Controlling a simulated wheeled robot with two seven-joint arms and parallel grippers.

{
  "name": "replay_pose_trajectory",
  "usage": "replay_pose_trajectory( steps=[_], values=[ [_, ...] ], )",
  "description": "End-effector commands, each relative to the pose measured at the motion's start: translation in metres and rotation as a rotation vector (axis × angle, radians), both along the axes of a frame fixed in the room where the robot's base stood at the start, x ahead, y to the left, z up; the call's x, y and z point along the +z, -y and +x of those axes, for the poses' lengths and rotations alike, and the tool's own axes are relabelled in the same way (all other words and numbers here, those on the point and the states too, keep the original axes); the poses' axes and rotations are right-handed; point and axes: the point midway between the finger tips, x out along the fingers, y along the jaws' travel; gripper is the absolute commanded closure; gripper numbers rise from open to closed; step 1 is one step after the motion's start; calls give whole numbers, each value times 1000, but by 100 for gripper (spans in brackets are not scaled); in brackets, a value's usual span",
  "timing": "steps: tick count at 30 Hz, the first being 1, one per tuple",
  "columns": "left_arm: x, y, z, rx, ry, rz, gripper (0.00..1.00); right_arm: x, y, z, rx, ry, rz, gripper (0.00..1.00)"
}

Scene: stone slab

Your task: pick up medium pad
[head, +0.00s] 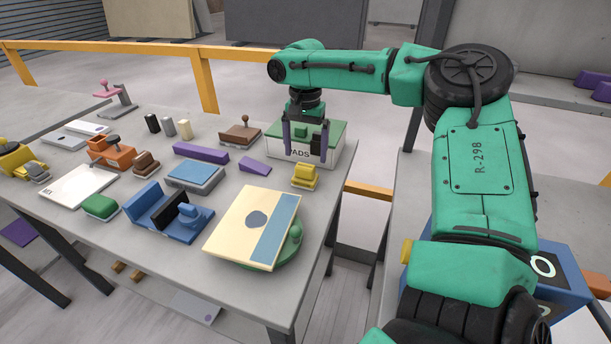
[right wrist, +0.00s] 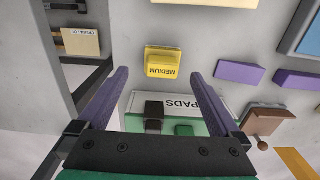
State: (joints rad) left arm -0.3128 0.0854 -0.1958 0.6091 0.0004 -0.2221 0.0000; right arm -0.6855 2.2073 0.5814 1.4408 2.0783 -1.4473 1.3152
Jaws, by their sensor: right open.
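The medium pad (head: 305,177) is a yellow block with a raised top, standing on the grey slab near its right edge. In the right wrist view the pad (right wrist: 163,62) shows its label MEDIUM, upside down, ahead of the fingertips. My right gripper (head: 305,150) is open and empty, pointing down over the PADS box (head: 333,163). Its purple fingers (right wrist: 158,77) are spread wide in the right wrist view, with the pad beyond them, not between them. The box (right wrist: 145,102) holds a dark block and a green block. My left gripper is not in view.
Near the pad lie a purple wedge (head: 254,166), a long purple bar (head: 201,153) and a brown stamp-like block (head: 240,134). A cream board (head: 252,230) lies tilted at the front. The slab around the pad is mostly clear. The table's right edge is close.

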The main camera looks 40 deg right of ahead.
Motion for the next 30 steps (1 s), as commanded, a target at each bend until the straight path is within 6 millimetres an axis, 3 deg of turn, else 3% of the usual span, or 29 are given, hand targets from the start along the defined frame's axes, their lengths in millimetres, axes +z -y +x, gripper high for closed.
replay_pose_trajectory(
  steps=[1, 8, 12, 15, 20, 21, 27, 30],
  values=[
    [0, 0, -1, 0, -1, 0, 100, -12, 0, -1, 0, -3, 0, 0],
    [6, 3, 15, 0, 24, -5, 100, -44, 1, 1, -1, -2, -1, 0],
    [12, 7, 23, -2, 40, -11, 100, -72, 2, 2, 0, -3, -1, 0],
    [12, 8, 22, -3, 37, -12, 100, -82, 2, 3, 1, 1, -2, 0],
    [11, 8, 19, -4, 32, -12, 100, -83, 2, 3, 1, 3, -2, 0],
    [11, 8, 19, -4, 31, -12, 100, -83, 2, 3, 1, 3, -2, 4],
    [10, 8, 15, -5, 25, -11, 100, -83, 2, 3, 0, 3, -2, 79],
    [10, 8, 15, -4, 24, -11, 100, -82, 2, 3, 0, 3, -2, 79]
  ],
)
